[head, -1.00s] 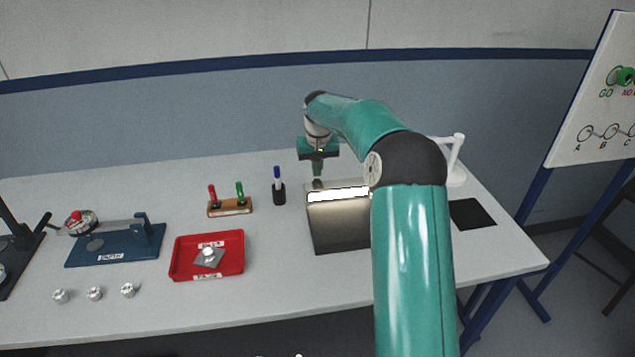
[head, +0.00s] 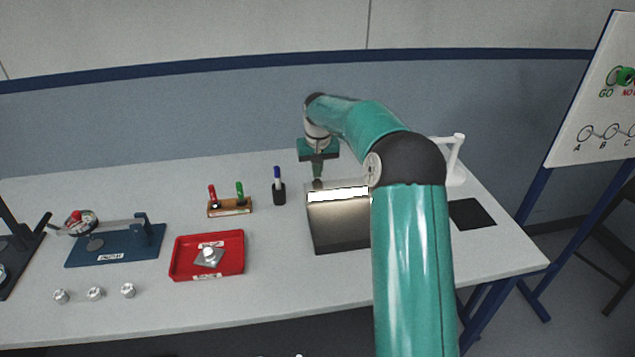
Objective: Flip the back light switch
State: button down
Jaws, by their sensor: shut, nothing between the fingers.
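A dark box-like panel (head: 338,226) with a brightly lit white strip (head: 338,194) along its upper edge stands on the table; my arm hides its right part. My gripper (head: 318,184) points down just behind the lit strip, near the panel's back left edge. Its fingers are shut and hold nothing. The back light switch itself cannot be made out; it may be hidden at the fingertips. Whether the fingertips touch anything is too small to tell.
Left of the panel are a marker in a black holder (head: 279,188), a wooden block with red and green pegs (head: 230,206), a red tray (head: 207,270), a blue fixture (head: 115,246) and several metal parts (head: 95,294). A black mat (head: 472,214) lies right. The table front is clear.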

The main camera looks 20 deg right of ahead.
aim_at(317, 181)
jog(key=shift+f, duration=0.8)
dwell(0.4)
jog(key=shift+r, duration=3.6)
jog(key=s+a+r+n+t, duration=0.1)
jog(key=s+a+r, duration=0.45)
jog(key=s, duration=0.35)
jog(key=s+a+r+n+t, duration=0.1)
jog(key=s+a+r, duration=0.5)
jog(key=s, duration=0.4)
jog(key=s+a+f+t, duration=0.1)
jog(key=s+f, duration=0.1)
jog(key=s, duration=0.9)
jog(key=s+a+f, duration=0.1)
jog(key=s+f, duration=0.2)
jog(key=s, duration=0.8)
jog(key=shift+s+a+t, duration=0.3)
jog(key=shift+a+t, duration=0.1)
